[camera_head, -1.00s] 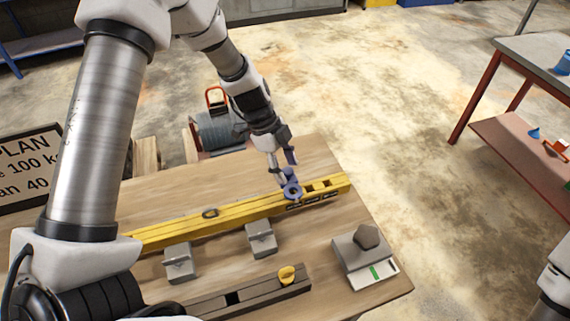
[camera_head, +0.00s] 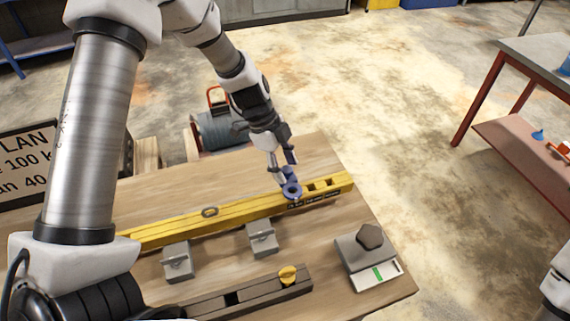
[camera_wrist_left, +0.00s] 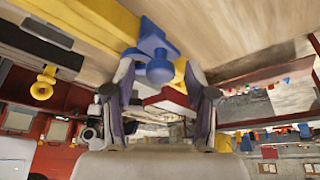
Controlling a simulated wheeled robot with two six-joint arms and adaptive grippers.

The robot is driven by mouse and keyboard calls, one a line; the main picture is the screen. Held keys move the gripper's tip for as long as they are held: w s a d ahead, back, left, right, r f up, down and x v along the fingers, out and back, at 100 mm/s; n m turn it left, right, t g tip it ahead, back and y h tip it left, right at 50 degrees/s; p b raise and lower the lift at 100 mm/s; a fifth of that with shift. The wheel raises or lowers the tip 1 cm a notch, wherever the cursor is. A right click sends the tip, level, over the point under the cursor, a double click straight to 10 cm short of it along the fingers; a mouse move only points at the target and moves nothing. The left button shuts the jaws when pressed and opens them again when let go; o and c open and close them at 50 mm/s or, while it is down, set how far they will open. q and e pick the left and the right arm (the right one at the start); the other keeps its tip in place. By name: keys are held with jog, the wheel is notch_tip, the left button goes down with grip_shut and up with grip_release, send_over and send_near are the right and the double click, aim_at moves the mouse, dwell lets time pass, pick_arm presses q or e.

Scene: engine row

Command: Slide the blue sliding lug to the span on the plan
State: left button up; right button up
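The blue sliding lug (camera_head: 292,190) sits on the yellow beam (camera_head: 238,211), near its right end. The beam lies across the wooden table. My left gripper (camera_head: 282,166) is right at the lug, pointing down at it. In the left wrist view the lug (camera_wrist_left: 154,48) shows its round knob between the tips of my left gripper (camera_wrist_left: 158,72). The plan board (camera_head: 24,165) stands at the left, partly cut off; "100" and "40" are readable. My right gripper is out of view.
Two grey blocks (camera_head: 178,262) (camera_head: 262,238) stand in front of the beam. A dark bar (camera_head: 255,291) with a yellow knob (camera_head: 288,275) lies nearer. A grey device (camera_head: 362,250) with a dark weight stands at the right edge. A motor (camera_head: 216,130) stands behind the table.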

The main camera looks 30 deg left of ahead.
pick_arm(q)
jog(key=v, duration=1.2)
